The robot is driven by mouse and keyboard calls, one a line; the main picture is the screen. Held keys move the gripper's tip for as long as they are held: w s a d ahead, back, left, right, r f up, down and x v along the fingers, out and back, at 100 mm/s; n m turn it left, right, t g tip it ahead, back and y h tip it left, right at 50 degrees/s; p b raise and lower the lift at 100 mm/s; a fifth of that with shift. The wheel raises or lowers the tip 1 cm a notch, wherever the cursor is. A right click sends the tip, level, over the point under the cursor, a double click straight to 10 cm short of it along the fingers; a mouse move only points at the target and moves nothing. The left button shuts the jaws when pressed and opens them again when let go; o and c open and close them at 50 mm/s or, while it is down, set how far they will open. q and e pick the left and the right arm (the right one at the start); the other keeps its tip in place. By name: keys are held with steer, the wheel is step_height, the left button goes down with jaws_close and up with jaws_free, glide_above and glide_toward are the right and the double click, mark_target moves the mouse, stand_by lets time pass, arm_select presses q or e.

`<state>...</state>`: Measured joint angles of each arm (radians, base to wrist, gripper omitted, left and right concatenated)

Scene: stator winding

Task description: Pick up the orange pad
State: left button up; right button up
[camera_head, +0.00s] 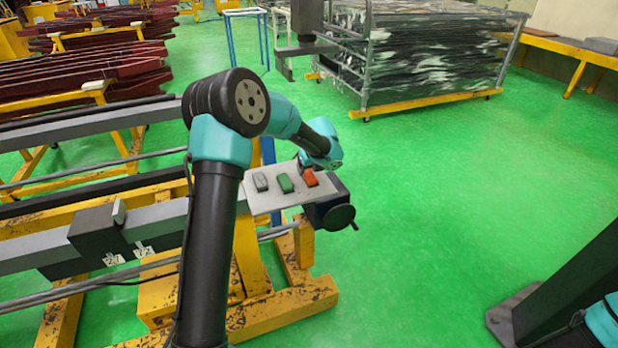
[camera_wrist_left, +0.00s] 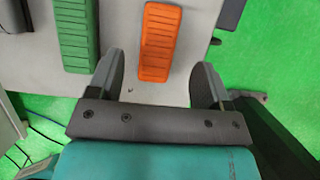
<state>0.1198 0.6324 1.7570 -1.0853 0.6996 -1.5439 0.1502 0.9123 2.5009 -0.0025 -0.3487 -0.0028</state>
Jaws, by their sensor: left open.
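The orange pad (camera_head: 310,178) lies on a light grey plate (camera_head: 268,202), at the right end of a row of pads. In the left wrist view the ribbed orange pad (camera_wrist_left: 160,40) lies ahead of my left gripper (camera_wrist_left: 158,78). Its jaws are open and empty, one finger to each side of the pad's near end. I cannot tell the height of the fingers above the plate. In the head view my left gripper (camera_head: 304,162) is small and partly hidden at the pad's far side. My right gripper is out of view.
A green pad (camera_head: 285,183) and a grey pad (camera_head: 261,182) lie left of the orange one. A black block (camera_head: 330,207) sits beside the plate's right edge. Yellow trestles (camera_head: 260,315) stand below. Open green floor (camera_head: 440,200) lies to the right.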

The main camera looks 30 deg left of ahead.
mark_target(309, 174)
arm_select(q)
steer(key=shift+x, duration=1.9)
steer(key=shift+s, duration=0.15)
steer(key=shift+c, duration=0.3)
steer(key=c, duration=1)
steer(key=shift+o, duration=0.2)
steer(key=shift+r, duration=0.1)
steer(key=shift+r, duration=0.5)
step_height(309, 174, up, 3)
steer(key=shift+f, duration=0.2)
steer(key=s+d+r, duration=0.1)
steer(key=s+d, duration=0.7)
steer(key=s, duration=0.5)
steer(key=shift+s, duration=0.35)
